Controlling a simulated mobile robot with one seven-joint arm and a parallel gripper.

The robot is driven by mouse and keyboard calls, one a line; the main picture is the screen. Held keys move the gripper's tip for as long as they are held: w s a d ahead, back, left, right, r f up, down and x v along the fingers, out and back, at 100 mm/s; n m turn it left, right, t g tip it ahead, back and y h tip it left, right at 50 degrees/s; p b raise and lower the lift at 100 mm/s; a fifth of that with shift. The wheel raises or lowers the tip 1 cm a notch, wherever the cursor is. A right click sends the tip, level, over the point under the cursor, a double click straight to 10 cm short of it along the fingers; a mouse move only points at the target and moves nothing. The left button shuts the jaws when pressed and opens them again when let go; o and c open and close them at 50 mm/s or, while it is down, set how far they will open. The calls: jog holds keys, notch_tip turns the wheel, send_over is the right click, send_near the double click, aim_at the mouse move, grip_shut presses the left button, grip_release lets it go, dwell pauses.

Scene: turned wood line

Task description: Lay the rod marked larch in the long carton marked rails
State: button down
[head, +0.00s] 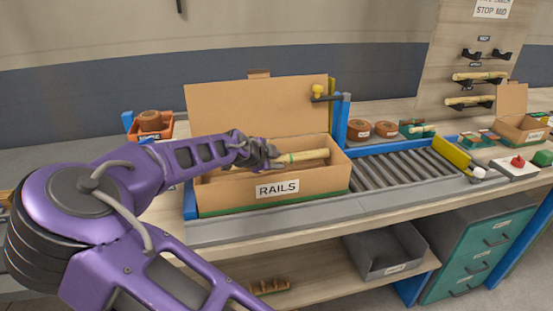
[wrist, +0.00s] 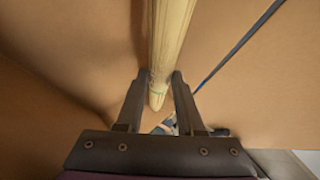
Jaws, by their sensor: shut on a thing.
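The long carton marked rails (head: 305,189) stands on the line with its back flap up. My gripper (head: 277,159) is inside or just over the carton's opening in the head view. It is shut on a pale wooden rod (head: 305,156), which points right along the carton. In the wrist view the rod (wrist: 169,40) runs away from between the two fingers (wrist: 160,92), with brown cardboard on both sides. Any name on the rod is too small to read. Whether the rod touches the carton floor cannot be told.
A roller conveyor (head: 405,172) lies right of the carton. A rack (head: 480,85) with two rods stands at the back right. An orange bin (head: 152,127) is behind left. A smaller open carton (head: 523,128) and a red button box (head: 516,166) are at the right.

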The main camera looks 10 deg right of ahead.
jog(key=c, duration=0.5)
grip_release()
jog(key=shift+r, duration=0.15)
jog(key=shift+r+p, duration=0.3)
jog(key=p+v, duration=0.2)
jog(key=v, duration=1)
jog(key=shift+r, duration=0.15)
